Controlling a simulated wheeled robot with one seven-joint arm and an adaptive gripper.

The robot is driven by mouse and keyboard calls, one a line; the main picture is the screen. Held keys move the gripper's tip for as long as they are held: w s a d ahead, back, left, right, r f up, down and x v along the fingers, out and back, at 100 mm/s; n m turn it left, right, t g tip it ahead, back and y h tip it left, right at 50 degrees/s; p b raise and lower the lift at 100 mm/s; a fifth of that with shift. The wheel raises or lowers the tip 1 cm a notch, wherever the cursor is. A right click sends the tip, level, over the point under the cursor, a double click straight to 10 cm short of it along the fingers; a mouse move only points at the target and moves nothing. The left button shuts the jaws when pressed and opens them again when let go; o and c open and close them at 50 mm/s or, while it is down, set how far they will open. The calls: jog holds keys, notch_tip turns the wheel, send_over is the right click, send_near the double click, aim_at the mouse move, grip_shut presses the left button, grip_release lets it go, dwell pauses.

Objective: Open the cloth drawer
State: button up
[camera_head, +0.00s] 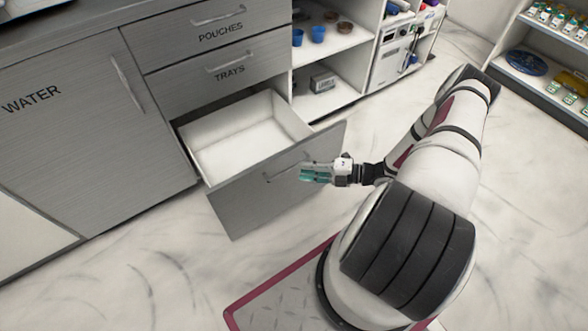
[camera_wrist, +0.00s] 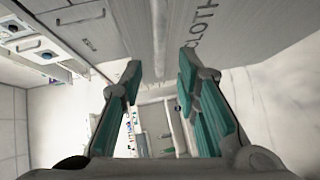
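The cloth drawer (camera_head: 270,183) is the lowest one in its column and stands pulled well out. Its white inside looks empty. Its front, lettered "CLOTH", shows at the upper right of the wrist view (camera_wrist: 238,28). The bar handle (camera_head: 275,177) is on that front. My gripper (camera_head: 303,174) is just in front of the drawer front, at the right end of the handle. In the wrist view its two teal-padded fingers (camera_wrist: 158,76) are apart, so it is open. I cannot tell whether a finger touches the handle.
The shut trays drawer (camera_head: 222,82) and pouches drawer (camera_head: 215,33) are above. A shut water cupboard (camera_head: 75,115) stands left. Open shelves (camera_head: 335,60) with blue cups are right of the drawers. Floor is clear before the drawer; stocked shelves (camera_head: 545,75) stand far right.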

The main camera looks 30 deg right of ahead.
jog(key=v, duration=0.6)
dwell(0.4)
jog(key=w+a+r+n+g+y, duration=0.15)
jog(key=r+n+g, duration=0.25)
jog(key=r+n, duration=0.4)
jog(key=w+a+r+n+g+h, duration=0.15)
jog(key=r+n+g, duration=0.35)
jog(key=r, duration=0.5)
jog(key=s+a+r+n+g+h, duration=0.1)
jog(key=s+a+r+n+g, duration=0.1)
jog(key=a+r+n, duration=0.45)
jog(key=s+a+r+n+g+h, duration=0.1)
jog(key=a+r+n+g+h, duration=0.15)
jog(key=r+n, duration=0.6)
jog(key=s+a+r+n+h, duration=0.4)
jog(key=s+a+r+n, duration=0.35)
jog(key=r, duration=0.25)
jog(key=s+r+n+t+h, duration=0.3)
jog(key=s+n+h, duration=0.2)
jog(key=s+n, duration=0.75)
notch_tip(320, 180, up, 22)
jog(key=s+m+t+p, duration=0.1)
jog(key=t+p, duration=0.2)
jog(key=p, duration=1.7)
jog(key=shift+a+y, duration=0.25)
jog(key=shift+y, duration=0.1)
